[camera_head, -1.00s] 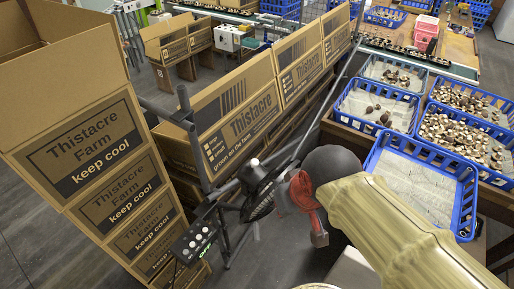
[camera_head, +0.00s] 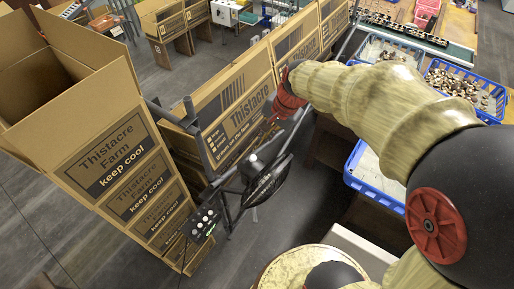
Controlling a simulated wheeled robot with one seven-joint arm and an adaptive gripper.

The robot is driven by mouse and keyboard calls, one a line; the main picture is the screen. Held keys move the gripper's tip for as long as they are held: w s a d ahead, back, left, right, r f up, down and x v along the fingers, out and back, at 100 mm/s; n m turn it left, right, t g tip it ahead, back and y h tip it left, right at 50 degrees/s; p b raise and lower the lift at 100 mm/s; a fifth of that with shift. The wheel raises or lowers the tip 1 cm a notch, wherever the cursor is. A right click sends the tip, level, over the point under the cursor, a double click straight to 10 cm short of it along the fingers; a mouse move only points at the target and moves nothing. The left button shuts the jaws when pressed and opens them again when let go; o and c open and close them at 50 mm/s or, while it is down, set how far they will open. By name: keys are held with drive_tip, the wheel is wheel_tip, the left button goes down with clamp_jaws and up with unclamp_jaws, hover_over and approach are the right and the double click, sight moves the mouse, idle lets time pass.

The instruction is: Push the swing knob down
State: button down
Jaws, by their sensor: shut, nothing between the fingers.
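A black fan (camera_head: 266,184) stands on a dark pole in the middle of the head view, beside the carton row. A small pale spot on top of its motor housing (camera_head: 254,158) looks like the swing knob, but it is too small to tell whether it is up or down. My gripper (camera_head: 264,136) hangs below my red wrist, just above and behind the housing. It is shut and empty, thin and dark against the cartons. It appears apart from the knob, though I cannot judge the depth gap.
A control box (camera_head: 203,222) with pale buttons hangs on the fan's pole. A tall carton stack (camera_head: 118,170) stands at left, and a carton row (camera_head: 240,110) runs behind the fan. Blue crates (camera_head: 372,178) sit on the right-hand table. Grey floor is clear in front.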

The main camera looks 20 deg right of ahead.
drive_tip(key=shift+a+r+m, duration=0.1)
drive_tip(key=shift+m, duration=0.4)
drive_tip(key=shift+s, duration=0.1)
drive_tip(key=p, duration=0.1)
approach(253, 156)
drive_tip(key=x, duration=0.7)
drive_tip(key=shift+a+r, duration=0.1)
drive_tip(key=shift+s, duration=0.1)
